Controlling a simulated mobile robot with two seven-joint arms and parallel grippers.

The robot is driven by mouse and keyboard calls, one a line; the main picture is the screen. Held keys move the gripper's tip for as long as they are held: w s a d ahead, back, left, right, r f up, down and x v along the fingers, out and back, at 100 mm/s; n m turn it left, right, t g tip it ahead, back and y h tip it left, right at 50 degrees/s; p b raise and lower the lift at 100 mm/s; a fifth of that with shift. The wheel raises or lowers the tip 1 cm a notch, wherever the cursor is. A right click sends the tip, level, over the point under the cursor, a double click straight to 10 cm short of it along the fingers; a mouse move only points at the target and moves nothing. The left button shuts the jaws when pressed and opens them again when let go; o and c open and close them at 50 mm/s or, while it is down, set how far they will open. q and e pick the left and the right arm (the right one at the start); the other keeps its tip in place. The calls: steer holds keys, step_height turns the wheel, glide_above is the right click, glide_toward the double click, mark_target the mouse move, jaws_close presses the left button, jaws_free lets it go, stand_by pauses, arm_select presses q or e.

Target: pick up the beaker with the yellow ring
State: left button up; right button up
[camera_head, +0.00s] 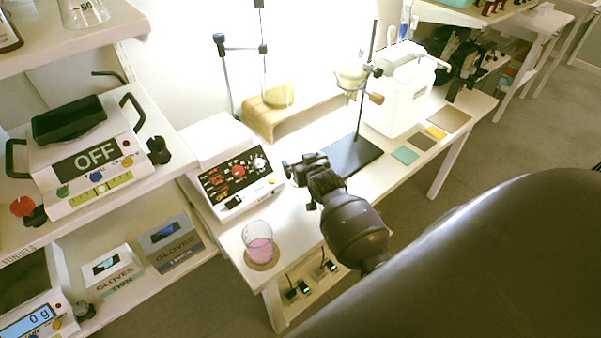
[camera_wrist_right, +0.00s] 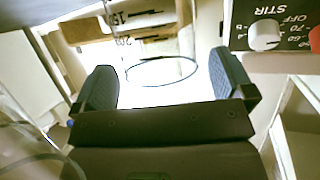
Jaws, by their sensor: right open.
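My right gripper (camera_head: 300,168) is over the white bench, just right of the hotplate stirrer. In the right wrist view its two dark fingers (camera_wrist_right: 165,82) stand wide apart. A clear glass rim (camera_wrist_right: 162,58) with dark graduation marks behind it shows between and beyond the fingers. I cannot tell whether the fingers surround this glass, and no yellow ring is clear on it. In the head view the gripper hides that spot. Another glass beaker with pink liquid (camera_head: 259,247) stands upright on a round coaster at the bench's near corner. My left gripper is not in view.
The hotplate stirrer (camera_head: 237,178) stands left of the gripper. A stand with a dark base (camera_head: 345,154) is behind it, and a white canister (camera_head: 398,98) stands farther right. Flat coloured squares (camera_head: 405,155) lie along the bench edge. Shelves with scales (camera_head: 85,165) are at left.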

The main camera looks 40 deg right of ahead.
steer(key=shift+x, duration=1.1)
steer(key=shift+c, duration=0.5)
steer(key=c, duration=1.2)
